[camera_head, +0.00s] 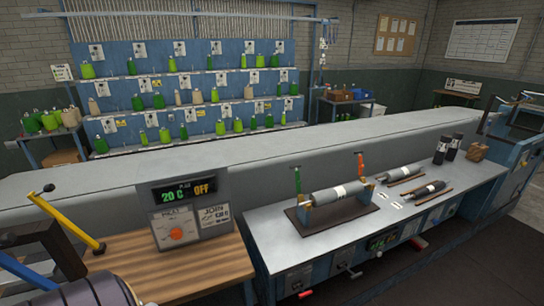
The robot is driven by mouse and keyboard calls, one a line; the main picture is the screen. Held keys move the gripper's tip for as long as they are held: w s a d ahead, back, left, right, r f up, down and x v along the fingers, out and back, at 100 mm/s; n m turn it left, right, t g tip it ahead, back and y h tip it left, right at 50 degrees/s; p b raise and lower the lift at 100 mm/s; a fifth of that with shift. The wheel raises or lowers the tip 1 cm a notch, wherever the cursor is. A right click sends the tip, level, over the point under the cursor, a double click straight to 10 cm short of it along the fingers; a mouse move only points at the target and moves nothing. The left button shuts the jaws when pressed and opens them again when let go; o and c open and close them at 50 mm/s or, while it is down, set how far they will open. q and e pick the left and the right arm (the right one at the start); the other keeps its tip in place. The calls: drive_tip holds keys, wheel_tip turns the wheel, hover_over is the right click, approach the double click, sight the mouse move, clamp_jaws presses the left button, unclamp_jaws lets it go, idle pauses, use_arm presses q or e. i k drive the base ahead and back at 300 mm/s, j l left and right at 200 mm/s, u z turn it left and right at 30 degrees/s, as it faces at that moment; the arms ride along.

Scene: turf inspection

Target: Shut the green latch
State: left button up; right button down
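A grey roller (338,193) with a white label lies across two blue supports on a dark base plate (307,232), on the grey bench. A green upright lever (297,182), the likeliest green latch, stands at the roller's left end. A similar orange-red lever (361,166) stands at its right end. Both levers point up; I cannot tell their catches at this size. Neither of my grippers shows in the head view.
A yellow lever (66,221) rises at the left. Shelves of green bottles stand behind.

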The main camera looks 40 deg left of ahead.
sight(298, 182)
drive_tip(key=i+u, duration=0.2)
drive_tip(key=u, duration=0.25)
drive_tip(key=i+l+u, duration=0.2)
drive_tip(key=u, duration=0.25)
drive_tip(key=i+l+u, duration=0.15)
drive_tip(key=u, duration=0.3)
drive_tip(key=i+l+u, duration=0.15)
drive_tip(key=u, duration=0.3)
drive_tip(key=i+l+u, duration=0.15)
drive_tip(key=l+u, duration=0.2)
drive_tip(key=l, duration=0.1)
